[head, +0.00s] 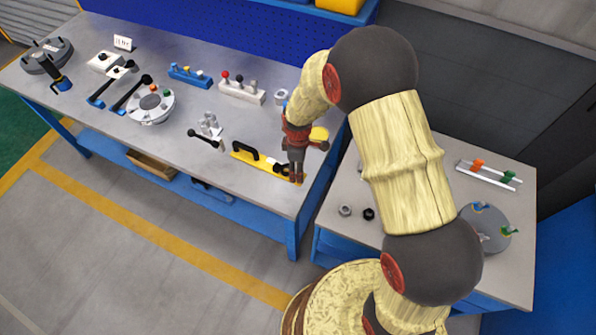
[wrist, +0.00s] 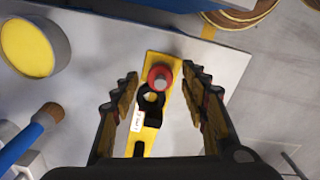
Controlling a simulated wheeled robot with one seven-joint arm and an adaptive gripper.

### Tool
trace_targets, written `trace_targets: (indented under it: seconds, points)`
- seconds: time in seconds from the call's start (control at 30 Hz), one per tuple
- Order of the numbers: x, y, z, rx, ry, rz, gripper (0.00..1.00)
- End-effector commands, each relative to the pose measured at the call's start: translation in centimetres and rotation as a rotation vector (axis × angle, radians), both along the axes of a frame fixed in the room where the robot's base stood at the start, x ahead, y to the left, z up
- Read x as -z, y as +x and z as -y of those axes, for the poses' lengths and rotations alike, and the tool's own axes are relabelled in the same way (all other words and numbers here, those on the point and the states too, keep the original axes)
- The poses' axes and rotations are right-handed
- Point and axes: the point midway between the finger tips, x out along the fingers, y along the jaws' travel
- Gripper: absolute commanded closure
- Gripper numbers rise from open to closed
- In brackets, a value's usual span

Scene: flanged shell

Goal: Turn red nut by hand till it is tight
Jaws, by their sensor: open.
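The red nut (wrist: 160,77) is a red ring around a grey stud end, near the far end of a yellow plate (wrist: 155,60) in the wrist view. A black ring-shaped part (wrist: 150,101) sits beside it on the plate. My gripper (head: 297,180) points down over the right end of the yellow plate (head: 242,155) in the head view. Its fingers are apart on either side of the nut in the wrist view, with gaps on both sides. The nut is hidden behind my gripper in the head view. Fingertip height against the nut is hard to tell.
A yellow-topped round container (wrist: 27,50) and a blue-handled brush (wrist: 28,138) lie to the left in the wrist view. A black handle (head: 245,151) rises from the plate. A side table (head: 420,170) with small parts stands right. The bench front is clear.

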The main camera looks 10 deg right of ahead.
Motion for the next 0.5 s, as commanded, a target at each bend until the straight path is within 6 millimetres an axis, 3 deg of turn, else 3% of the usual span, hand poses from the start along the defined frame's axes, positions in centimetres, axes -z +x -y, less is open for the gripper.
trace_targets:
  seconds: [0.2, 0.5]
  points:
    - [1.39, 0.00, 0.00, 0.001, 0.000, 0.000, 0.55]
    - [1.45, 0.00, 0.00, 0.001, 0.000, 0.000, 0.58]
